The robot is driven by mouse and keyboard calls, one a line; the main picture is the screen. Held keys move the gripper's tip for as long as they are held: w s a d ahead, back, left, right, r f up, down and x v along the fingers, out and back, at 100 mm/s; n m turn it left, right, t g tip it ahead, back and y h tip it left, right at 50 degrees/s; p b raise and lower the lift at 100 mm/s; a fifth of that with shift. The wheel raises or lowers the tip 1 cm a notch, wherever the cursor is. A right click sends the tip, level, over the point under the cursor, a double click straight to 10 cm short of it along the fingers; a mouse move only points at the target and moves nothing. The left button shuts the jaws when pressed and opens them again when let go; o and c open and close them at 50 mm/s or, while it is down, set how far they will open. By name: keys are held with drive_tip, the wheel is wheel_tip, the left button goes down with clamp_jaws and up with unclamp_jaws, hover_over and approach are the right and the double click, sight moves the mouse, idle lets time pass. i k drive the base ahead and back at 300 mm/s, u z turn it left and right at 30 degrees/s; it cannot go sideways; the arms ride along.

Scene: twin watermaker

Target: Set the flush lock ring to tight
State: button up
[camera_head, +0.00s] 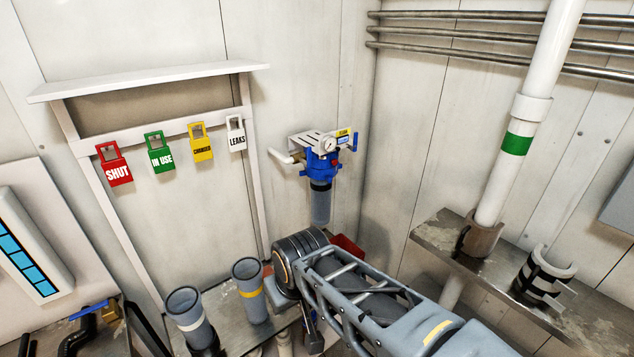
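A blue filter head (320,163) with a round gauge (330,146) hangs from a white wall bracket near the corner. Below the head is a dark collar (320,186), which may be the flush lock ring, and a grey bowl (321,208) hangs under it. A small yellow label (343,133) on the bracket is too small to read. I cannot tell whether the ring is tight or loose. My arm comes in from the lower right, and its joint is below the bowl in the picture. My gripper cannot be made out.
Red SHUT (115,165), green IN USE (159,152), yellow (202,142) and white LEAKS (236,134) tags hang left. Two grey cups (188,312) (249,287) stand below. A white pipe (510,165) and a striped clamp (533,287) are right, on a metal shelf (441,230).

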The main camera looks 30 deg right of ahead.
sight(321, 167)
drive_tip(key=u, duration=0.85)
drive_tip(key=i, duration=0.2)
drive_tip(key=z, duration=1.5)
